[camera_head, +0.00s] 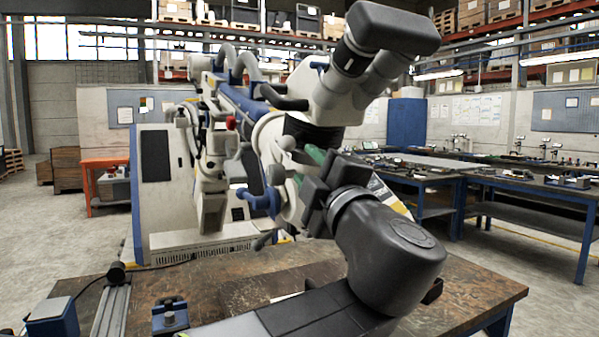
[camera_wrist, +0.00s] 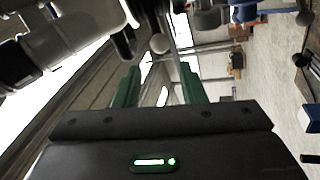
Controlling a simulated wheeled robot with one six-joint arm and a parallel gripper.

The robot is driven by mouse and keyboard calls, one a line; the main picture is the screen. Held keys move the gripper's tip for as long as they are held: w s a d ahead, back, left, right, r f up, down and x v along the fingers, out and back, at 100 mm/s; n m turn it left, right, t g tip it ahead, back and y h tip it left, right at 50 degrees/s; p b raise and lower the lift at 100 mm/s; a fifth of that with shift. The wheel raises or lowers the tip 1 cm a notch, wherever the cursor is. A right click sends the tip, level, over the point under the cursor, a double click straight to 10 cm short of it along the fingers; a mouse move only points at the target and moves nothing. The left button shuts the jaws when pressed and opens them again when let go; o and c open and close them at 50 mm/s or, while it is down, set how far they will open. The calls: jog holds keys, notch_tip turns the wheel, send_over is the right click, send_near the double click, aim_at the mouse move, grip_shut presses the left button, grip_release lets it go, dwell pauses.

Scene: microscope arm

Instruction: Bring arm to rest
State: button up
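The microscope (camera_head: 335,95), white with dark grey eyepieces, hangs on a white and blue jointed arm (camera_head: 235,95) that rises from a white cabinet stand. Its head also shows at the upper left of the wrist view (camera_wrist: 75,40). My gripper (camera_head: 305,165) is black with green fingers, beside the lower part of the microscope head. In the wrist view my gripper (camera_wrist: 160,82) has its fingers apart with a clear gap. A pale round knob (camera_wrist: 160,43) on a stalk appears in line with the gap, beyond the fingertips. Whether anything touches the fingers cannot be told.
A worn brown workbench (camera_head: 460,292) lies in front, with a small blue-grey block (camera_head: 170,315) at its left. An orange table (camera_head: 103,162) stands behind at left. Blue-legged benches (camera_head: 540,190) with equipment stand at right. Grey floor is open between them.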

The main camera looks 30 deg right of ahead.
aim_at(282, 139)
jog(key=shift+s, duration=0.3)
dwell(0.5)
jog(key=x, duration=1.3)
jog(key=shift+w, duration=0.45)
